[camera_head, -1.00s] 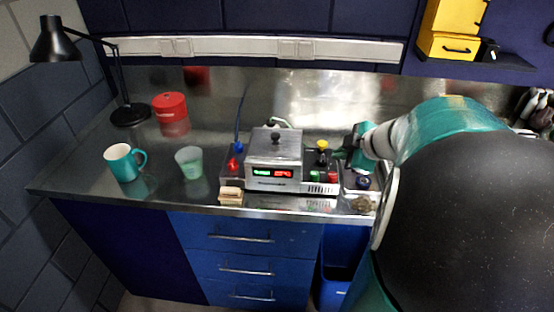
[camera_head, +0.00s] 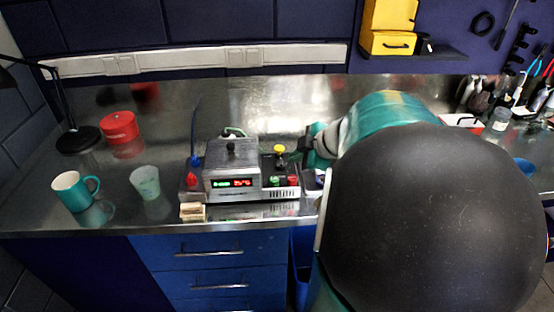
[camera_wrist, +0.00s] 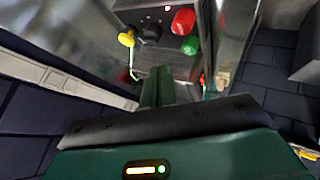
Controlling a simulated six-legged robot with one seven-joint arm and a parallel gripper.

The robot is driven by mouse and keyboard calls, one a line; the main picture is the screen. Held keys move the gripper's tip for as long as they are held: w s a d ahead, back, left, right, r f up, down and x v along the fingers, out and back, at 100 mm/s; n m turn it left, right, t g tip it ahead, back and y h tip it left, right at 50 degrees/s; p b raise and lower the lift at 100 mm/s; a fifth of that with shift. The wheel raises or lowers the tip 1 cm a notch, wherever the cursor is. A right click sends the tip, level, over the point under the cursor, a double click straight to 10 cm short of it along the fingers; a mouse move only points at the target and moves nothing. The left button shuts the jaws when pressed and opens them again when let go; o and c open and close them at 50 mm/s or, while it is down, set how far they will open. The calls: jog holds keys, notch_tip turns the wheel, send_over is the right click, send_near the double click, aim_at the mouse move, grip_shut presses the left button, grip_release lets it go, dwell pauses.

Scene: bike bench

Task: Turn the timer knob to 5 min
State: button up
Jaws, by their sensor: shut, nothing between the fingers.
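The device with the digital readouts (camera_head: 232,184) stands on the steel bench. On its right-hand control panel are a yellow knob (camera_head: 279,149), a green button (camera_head: 274,181) and a red button (camera_head: 292,181). The wrist view shows the yellow knob (camera_wrist: 127,38), a black knob (camera_wrist: 150,33), a red one (camera_wrist: 184,20) and a green one (camera_wrist: 190,45). I cannot read which is the timer knob or its setting. My gripper (camera_wrist: 156,78) is shut and empty, its fingertips pointing at the panel near the black knob, apparently apart from it. In the head view my gripper (camera_head: 304,148) is just right of the yellow knob.
A teal mug (camera_head: 72,190), a translucent cup (camera_head: 145,181) and a red tin (camera_head: 121,128) stand to the left. A small wooden block (camera_head: 192,212) lies at the device's front left. A red switch (camera_head: 191,180) is on its left. My arm hides much of the bench's right side.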

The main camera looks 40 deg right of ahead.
jog(key=o, duration=0.4)
jog(key=shift+w+d+r, duration=0.1)
jog(key=shift+c, duration=0.2)
jog(key=o, duration=0.4)
jog(key=w+d+r+h, duration=0.2)
jog(key=d, duration=0.1)
jog(key=w+d+r+t+h, duration=0.1)
jog(key=w+d+r+h, duration=0.1)
jog(key=d, duration=0.1)
jog(key=w+d+r+t+h, duration=0.1)
jog(key=w+d+r+h, duration=0.1)
jog(key=w+d, duration=0.1)
jog(key=shift+d+r, duration=0.4)
jog(key=shift+d, duration=0.2)
jog(key=w+d+r+m+g+h, duration=0.1)
jog(key=w+d+r+h, duration=0.1)
jog(key=d+r+h, duration=0.3)
jog(key=n+g+y, duration=0.4)
jog(key=g+y, duration=0.6)
jog(key=g, duration=0.1)
send_near(281, 160)
jog(key=f, duration=0.9)
jog(key=shift+s+a+f, duration=0.1)
jog(key=shift+s+f, duration=0.15)
jog(key=shift+s, duration=0.1)
jog(key=c, duration=0.6)
